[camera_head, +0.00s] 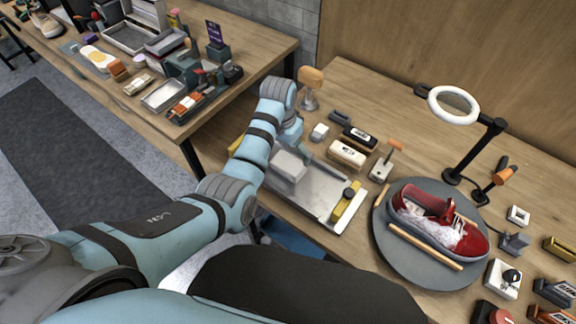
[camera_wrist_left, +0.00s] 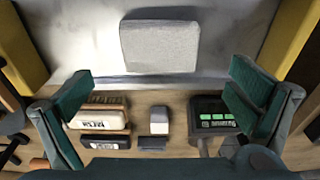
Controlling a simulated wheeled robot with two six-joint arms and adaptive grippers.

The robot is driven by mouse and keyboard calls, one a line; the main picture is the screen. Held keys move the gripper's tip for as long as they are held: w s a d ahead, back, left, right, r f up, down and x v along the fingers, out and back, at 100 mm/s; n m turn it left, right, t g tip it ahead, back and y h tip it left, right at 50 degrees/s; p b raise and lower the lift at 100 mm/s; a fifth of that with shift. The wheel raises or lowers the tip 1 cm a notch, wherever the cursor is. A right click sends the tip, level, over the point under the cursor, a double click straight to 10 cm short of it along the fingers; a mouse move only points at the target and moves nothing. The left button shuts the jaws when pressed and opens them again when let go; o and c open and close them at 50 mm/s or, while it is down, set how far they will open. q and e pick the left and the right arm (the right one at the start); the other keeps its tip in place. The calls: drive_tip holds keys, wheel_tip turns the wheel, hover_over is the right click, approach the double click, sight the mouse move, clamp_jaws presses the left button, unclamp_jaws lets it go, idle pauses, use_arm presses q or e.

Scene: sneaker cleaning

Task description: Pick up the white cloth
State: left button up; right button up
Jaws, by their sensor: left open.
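The white cloth (camera_head: 289,166) is a pale folded block lying on a grey metal tray (camera_head: 318,193). It also shows in the left wrist view (camera_wrist_left: 160,45), at the top centre. My left gripper (camera_head: 300,138) is above the tray's back edge, beside the cloth, partly hidden by its own arm. In the left wrist view its two green fingers (camera_wrist_left: 160,86) are spread wide with nothing between them, and the cloth lies beyond the fingertips. My right gripper is not in view.
Yellow bars edge the tray, one at its right (camera_head: 346,201). Brushes (camera_head: 347,153) and small blocks stand behind it. A red sneaker (camera_head: 436,222) sits on a round grey mat (camera_head: 392,254) to the right, under a ring lamp (camera_head: 453,104). Another cluttered table stands at the back left.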

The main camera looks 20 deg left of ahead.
sight(289, 163)
use_arm(q)
drive_tip(key=f, duration=0.3)
drive_tip(key=f+b, duration=0.1)
drive_tip(key=f, duration=0.3)
drive_tip(key=shift+w+d, duration=0.2)
drive_tip(key=c, duration=1.1)
